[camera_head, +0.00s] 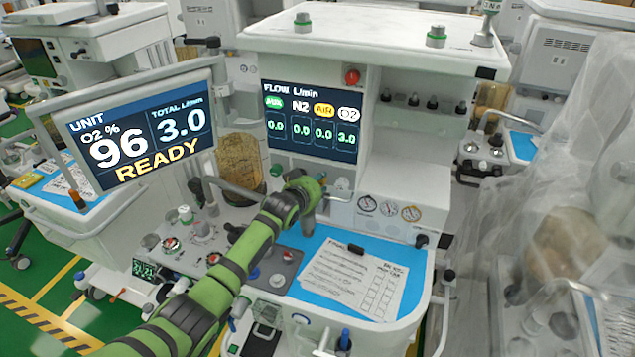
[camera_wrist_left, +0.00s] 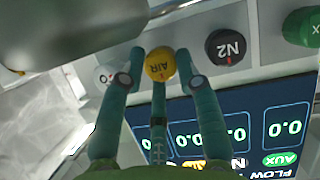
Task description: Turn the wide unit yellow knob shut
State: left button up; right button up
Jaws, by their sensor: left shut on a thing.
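The wide unit's yellow knob (camera_wrist_left: 160,64), marked AIR, sits in the row of knobs on the flow panel. In the left wrist view it is between the fingertips of my left gripper (camera_wrist_left: 160,62), which is shut on it. In the head view my green left arm reaches up to the panel, and the gripper (camera_head: 312,194) hides the yellow knob. The flow screen (camera_head: 312,118) reads 0.0 under AIR and 3.0 under O2. My right gripper is not in view.
A black N2 knob (camera_wrist_left: 226,46) and a white O2 knob (camera_wrist_left: 104,74) flank the yellow one closely. A green knob (camera_wrist_left: 301,27) is further right. Papers (camera_head: 355,280) lie on the blue worktop below. A READY monitor (camera_head: 140,130) stands left.

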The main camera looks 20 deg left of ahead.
pick_arm(q)
jog(key=shift+a, duration=0.1)
jog(key=o, duration=1.1)
jog(key=shift+s, duration=0.1)
jog(key=v, duration=1.2)
jog(key=shift+r, duration=0.1)
